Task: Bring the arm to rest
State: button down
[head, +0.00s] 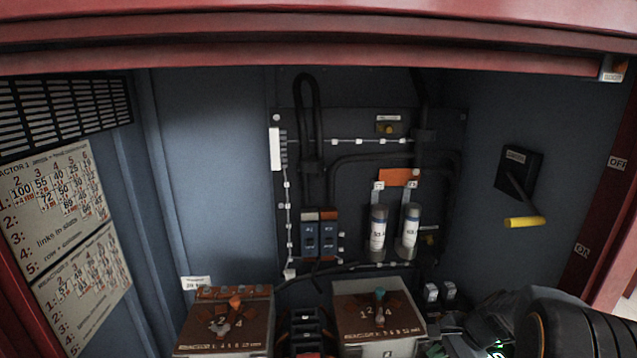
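My arm (560,328) shows at the bottom right corner as a dark, rounded link with an orange ring. Grey and black parts of it (485,330) reach left from there, with a small green glow at the lower edge. I cannot make out fingertips among these parts, so whether my gripper is open or shut, or holds anything, does not show. The arm parts are in front of the cabinet's lower right area and hide what is behind them.
A red-framed cabinet surrounds a back panel (350,125) with two grey cylinders (378,232) (410,230) and a blue breaker (320,238). Two brown-topped reactor boxes (225,325) (380,320) stand below. A yellow-handled lever (525,222) is on the right wall. A chart (65,205) hangs left.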

jog(key=s+a+r+n+t+h+p, duration=0.1)
jog(key=s+a+r+n+h+p, duration=0.2)
jog(key=s+a+r+n+h, duration=0.3)
jog(key=s+a+r+n, duration=0.4)
jog(key=s+r+n, duration=0.1)
jog(key=n, duration=0.3)
jog(key=shift+a+r+p, duration=0.3)
jog(key=shift+r+p, duration=0.1)
jog(key=shift+r, duration=0.45)
jog(key=c, duration=1.8)
grip_release()
jog(key=shift+c, duration=0.2)
